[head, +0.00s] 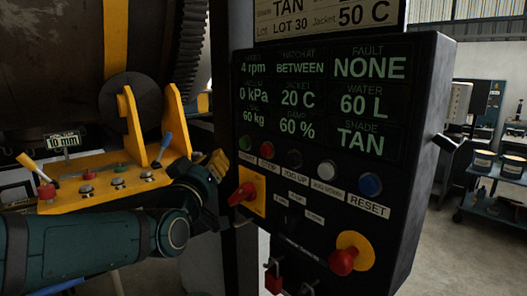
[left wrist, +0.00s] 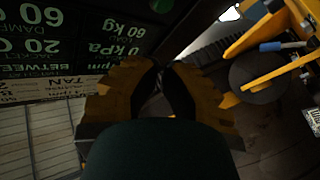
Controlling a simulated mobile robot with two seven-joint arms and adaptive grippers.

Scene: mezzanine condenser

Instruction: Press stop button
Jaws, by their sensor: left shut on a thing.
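The control panel (head: 420,110) faces me with a row of buttons under its lit readouts. The red stop button (head: 267,150) is second from the left, beside the green button (head: 245,143). My left gripper (head: 219,163) is just left of the panel, near the green button and apart from the stop button. In the left wrist view its yellow-brown fingers (left wrist: 160,75) meet at dark tips; I cannot make out what is between them. The panel readouts (left wrist: 85,40) show beside the fingers, but no stop button is seen there. My right gripper is not in view.
A dark button, a white button (head: 327,169) and a blue reset button (head: 370,184) continue the row. Below are a red switch (head: 242,194) on a yellow plate and a red knob (head: 343,261). A yellow bracket (head: 110,180) with levers stands left, by my arm.

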